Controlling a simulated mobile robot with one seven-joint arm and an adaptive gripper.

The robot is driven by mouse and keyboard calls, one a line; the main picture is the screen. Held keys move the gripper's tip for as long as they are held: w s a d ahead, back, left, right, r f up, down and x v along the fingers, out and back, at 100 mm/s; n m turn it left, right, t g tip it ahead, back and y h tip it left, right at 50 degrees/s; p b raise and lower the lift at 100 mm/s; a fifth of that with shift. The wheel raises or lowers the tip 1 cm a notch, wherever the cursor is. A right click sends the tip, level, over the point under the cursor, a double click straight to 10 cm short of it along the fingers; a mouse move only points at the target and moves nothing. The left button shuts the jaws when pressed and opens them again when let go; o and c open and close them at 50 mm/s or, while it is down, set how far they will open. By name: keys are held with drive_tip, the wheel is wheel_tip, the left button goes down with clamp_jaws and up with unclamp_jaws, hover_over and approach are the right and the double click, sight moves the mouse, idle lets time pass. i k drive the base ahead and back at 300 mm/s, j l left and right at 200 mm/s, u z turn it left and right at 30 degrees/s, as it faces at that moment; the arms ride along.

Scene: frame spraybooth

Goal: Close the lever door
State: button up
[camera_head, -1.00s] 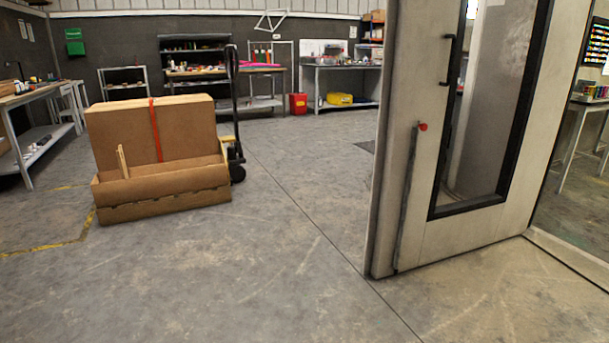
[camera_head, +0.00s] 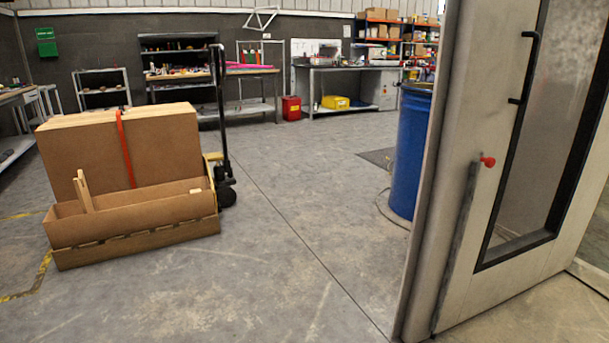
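The door (camera_head: 455,200) stands open on the right, its near edge facing me. It is a pale, worn panel with a dark-framed window (camera_head: 548,160). A black handle (camera_head: 526,68) is fixed beside the window. A long grey lever (camera_head: 456,250) with a red knob (camera_head: 488,162) hangs nearly upright on the door face below the handle. My gripper is not in view, so I cannot see whether it is open or shut.
A pallet jack (camera_head: 219,130) carrying cardboard boxes (camera_head: 140,150) stands on the left. A blue barrel (camera_head: 409,150) stands behind the door edge. Benches (camera_head: 350,68) and shelves line the back wall. The floor (camera_head: 265,270) between boxes and door is clear.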

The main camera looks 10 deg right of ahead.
sight(488, 51)
drive_tip(key=i+z, duration=0.1)
drive_tip(key=i, duration=0.65)
drive_tip(key=i+j+z, duration=0.15)
drive_tip(key=i, duration=0.55)
drive_tip(key=i+j+z, duration=0.1)
drive_tip(key=i+z, duration=0.2)
drive_tip(key=z, duration=0.15)
drive_tip(key=i+j+z, duration=0.2)
drive_tip(key=z, duration=0.25)
drive_tip(key=i+j+z, duration=0.55)
drive_tip(key=j+z, duration=0.15)
drive_tip(key=z, duration=0.2)
drive_tip(key=i+j+z, duration=0.1)
drive_tip(key=j+z, duration=0.6)
drive_tip(key=j, duration=0.25)
drive_tip(key=j+z, duration=0.25)
drive_tip(key=j, duration=0.3)
drive_tip(key=i+l+u, duration=0.1)
drive_tip(key=u, duration=0.3)
drive_tip(key=i+l, duration=0.05)
drive_tip(key=i, duration=0.05)
